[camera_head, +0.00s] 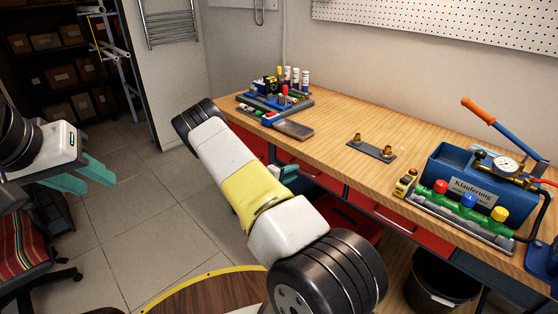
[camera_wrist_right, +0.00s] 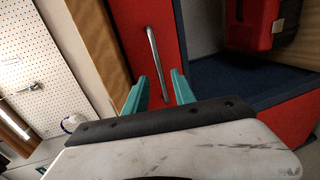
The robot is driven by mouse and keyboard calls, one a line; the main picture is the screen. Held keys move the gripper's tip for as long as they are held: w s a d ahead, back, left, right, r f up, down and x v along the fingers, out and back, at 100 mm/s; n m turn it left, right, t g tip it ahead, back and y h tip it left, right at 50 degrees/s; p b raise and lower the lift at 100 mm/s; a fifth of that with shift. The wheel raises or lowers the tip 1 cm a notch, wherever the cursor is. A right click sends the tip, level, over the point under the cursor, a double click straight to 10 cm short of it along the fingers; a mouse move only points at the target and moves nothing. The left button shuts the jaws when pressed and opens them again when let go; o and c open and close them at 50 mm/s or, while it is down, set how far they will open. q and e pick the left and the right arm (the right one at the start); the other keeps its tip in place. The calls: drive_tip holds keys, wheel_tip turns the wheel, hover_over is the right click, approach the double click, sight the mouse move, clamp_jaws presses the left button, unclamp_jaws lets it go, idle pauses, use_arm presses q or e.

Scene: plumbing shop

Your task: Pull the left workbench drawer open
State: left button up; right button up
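The left workbench drawer has a red front (camera_wrist_right: 130,22) with a straight metal bar handle (camera_wrist_right: 152,50) in the right wrist view. In the head view, its red front (camera_head: 296,162) shows under the worktop, partly hidden behind my right arm; it looks closed. My right gripper (camera_wrist_right: 160,80) is open, its teal fingers on either side of the handle's near end. I cannot tell whether they touch it. In the head view, only part of this gripper (camera_head: 287,172) shows beyond the arm. My left gripper (camera_head: 88,178) is open and empty at the far left, away from the bench.
The wooden worktop (camera_head: 330,134) holds a blue pressure pump (camera_head: 465,185), valves on a grey rail, a metal plate with brass fittings (camera_head: 372,149) and a tool tray (camera_head: 275,103). Another red drawer (camera_head: 415,228) is to the right. A black bin (camera_head: 440,285) stands below.

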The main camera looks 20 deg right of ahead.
drive_tip(key=shift+x, duration=1.95)
clamp_jaws()
